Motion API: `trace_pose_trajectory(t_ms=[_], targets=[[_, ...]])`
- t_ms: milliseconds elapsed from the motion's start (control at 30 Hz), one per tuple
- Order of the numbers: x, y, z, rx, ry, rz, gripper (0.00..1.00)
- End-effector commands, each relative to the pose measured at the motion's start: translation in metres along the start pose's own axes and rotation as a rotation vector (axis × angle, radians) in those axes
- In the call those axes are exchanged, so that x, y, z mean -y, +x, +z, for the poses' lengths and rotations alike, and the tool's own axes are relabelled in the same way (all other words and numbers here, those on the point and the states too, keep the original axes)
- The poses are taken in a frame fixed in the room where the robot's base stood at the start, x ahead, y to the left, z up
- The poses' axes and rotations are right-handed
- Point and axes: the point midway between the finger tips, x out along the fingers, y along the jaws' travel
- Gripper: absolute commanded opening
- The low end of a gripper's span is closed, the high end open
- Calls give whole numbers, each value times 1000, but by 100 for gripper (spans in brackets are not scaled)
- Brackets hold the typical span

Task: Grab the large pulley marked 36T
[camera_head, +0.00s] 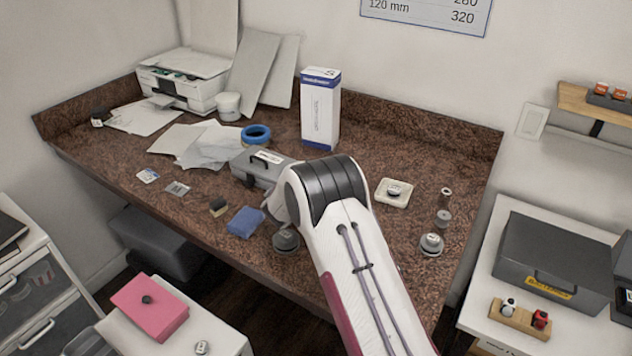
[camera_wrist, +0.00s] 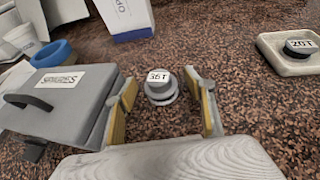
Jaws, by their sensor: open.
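The pulley marked 36T (camera_wrist: 159,90) is a grey round piece with a white label on top, on the speckled brown worktop (camera_wrist: 262,140) in the wrist view. My gripper (camera_wrist: 161,74) is open, its two yellow-padded fingers on either side of the pulley with a gap visible on both sides. The pulley appears beyond or level with the fingertips; I cannot tell the exact depth. In the head view my white arm hides this pulley and most of the gripper.
A grey SPARES box (camera_wrist: 58,98) stands close beside my left finger; it also shows in the head view (camera_head: 262,168). A pale dish (camera_head: 394,193) holds a pulley marked 20T (camera_wrist: 300,47). A tall white carton (camera_head: 320,112) stands behind. Several small round parts lie around the worktop.

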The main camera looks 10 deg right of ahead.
Motion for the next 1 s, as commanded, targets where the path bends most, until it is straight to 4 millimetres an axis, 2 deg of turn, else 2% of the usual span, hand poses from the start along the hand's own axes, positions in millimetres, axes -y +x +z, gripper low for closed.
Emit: trace_pose_trajectory(t_ms=[200,367,767,1000], targets=[[0,0,0,0,0,0,54],[0,0,0,0,0,0,13],[0,-1,2,1,0,0,12],[0,-5,13,2,2,1,12]])
